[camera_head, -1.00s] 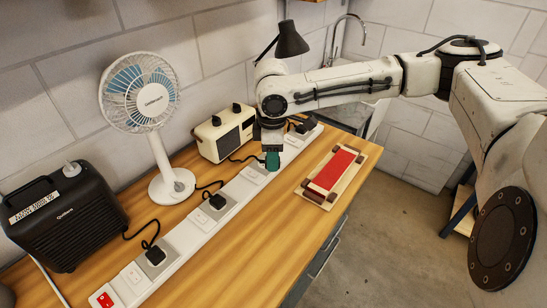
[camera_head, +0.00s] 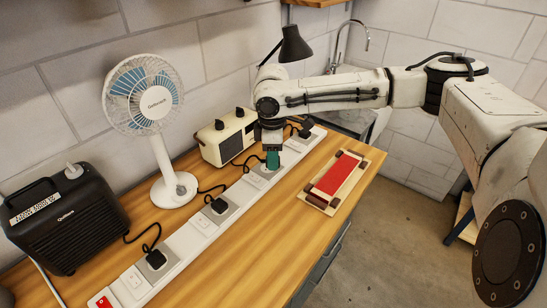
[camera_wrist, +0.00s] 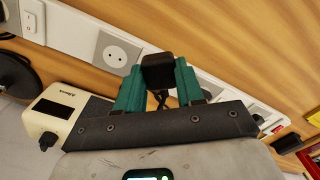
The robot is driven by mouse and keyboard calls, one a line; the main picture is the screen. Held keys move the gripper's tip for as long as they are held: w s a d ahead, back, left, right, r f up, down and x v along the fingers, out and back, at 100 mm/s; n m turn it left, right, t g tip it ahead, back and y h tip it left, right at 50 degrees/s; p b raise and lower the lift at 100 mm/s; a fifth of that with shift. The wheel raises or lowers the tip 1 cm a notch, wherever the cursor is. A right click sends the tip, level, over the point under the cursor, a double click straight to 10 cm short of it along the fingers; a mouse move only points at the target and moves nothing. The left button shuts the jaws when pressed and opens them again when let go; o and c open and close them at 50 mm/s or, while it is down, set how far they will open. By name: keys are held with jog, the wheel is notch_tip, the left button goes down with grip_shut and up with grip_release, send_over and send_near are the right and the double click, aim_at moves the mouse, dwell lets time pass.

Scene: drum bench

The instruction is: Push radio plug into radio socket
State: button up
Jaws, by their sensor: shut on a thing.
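My gripper (camera_head: 272,160), with green fingers, is low over the white power strip (camera_head: 190,237) in front of the cream radio (camera_head: 226,137). In the wrist view my gripper (camera_wrist: 158,80) is shut on the black radio plug (camera_wrist: 158,68), and its cord runs back between the fingers. An empty round socket (camera_wrist: 117,55) on a grey plate, likely the radio socket, shows left of the plug there. It also shows beside the fingers in the head view (camera_head: 261,171). The plug looks apart from this socket. The plug's pins are hidden.
Other black plugs (camera_head: 218,205) (camera_head: 155,259) sit in the strip, with cords toward the fan (camera_head: 160,150) and black heater-like box (camera_head: 65,220). A lamp (camera_head: 293,45) stands behind. A red-topped wooden piece (camera_head: 338,175) lies right. The front bench top is clear.

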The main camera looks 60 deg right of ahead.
jog(key=shift+w+d+f+b, duration=0.6)
jog(key=shift+w+d+f, duration=0.3)
jog(key=shift+d, duration=0.4)
jog(key=shift+w+d+f+b, duration=0.65)
jog(key=shift+w+d, duration=0.4)
jog(key=shift+d, duration=0.25)
jog(key=shift+w+d+f+b, duration=0.55)
jog(key=shift+w+d+f, duration=0.4)
jog(key=shift+d, duration=0.35)
jog(key=shift+r, duration=0.1)
jog(key=shift+m+p, duration=2.2)
jog(key=shift+m, duration=0.1)
jog(key=shift+m+p, duration=0.8)
jog(key=shift+m, duration=0.1)
jog(key=shift+w+f+m, duration=0.1)
jog(key=shift+f+m, duration=0.1)
jog(key=shift+m, duration=0.3)
jog(key=shift+f, duration=1.95)
